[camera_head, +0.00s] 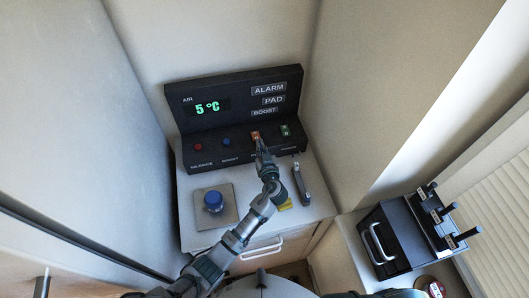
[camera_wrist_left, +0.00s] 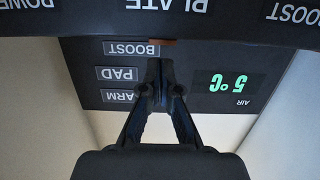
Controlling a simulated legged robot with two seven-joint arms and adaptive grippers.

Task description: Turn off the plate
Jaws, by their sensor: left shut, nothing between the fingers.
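The black control panel (camera_head: 243,153) stands at the back of a white cabinet top. An orange switch (camera_head: 255,134) sits on its sloped face. In the left wrist view, upside down, the word PLATE (camera_wrist_left: 158,4) shows near a thin orange-brown edge (camera_wrist_left: 160,41) of that switch. My left gripper (camera_head: 260,145) is shut and empty, with its fingertips right at the front of the orange switch. The fingers (camera_wrist_left: 161,68) also show in the left wrist view. I cannot tell whether they touch the switch. My arm hides the label below it in the head view.
A green switch (camera_head: 285,130), a blue button (camera_head: 226,142) and a red button (camera_head: 198,147) share the panel. The display (camera_head: 208,107) reads 5 °C. A large blue knob (camera_head: 213,201) and a grey handle (camera_head: 301,185) flank my arm. A black lever box (camera_head: 393,238) stands right.

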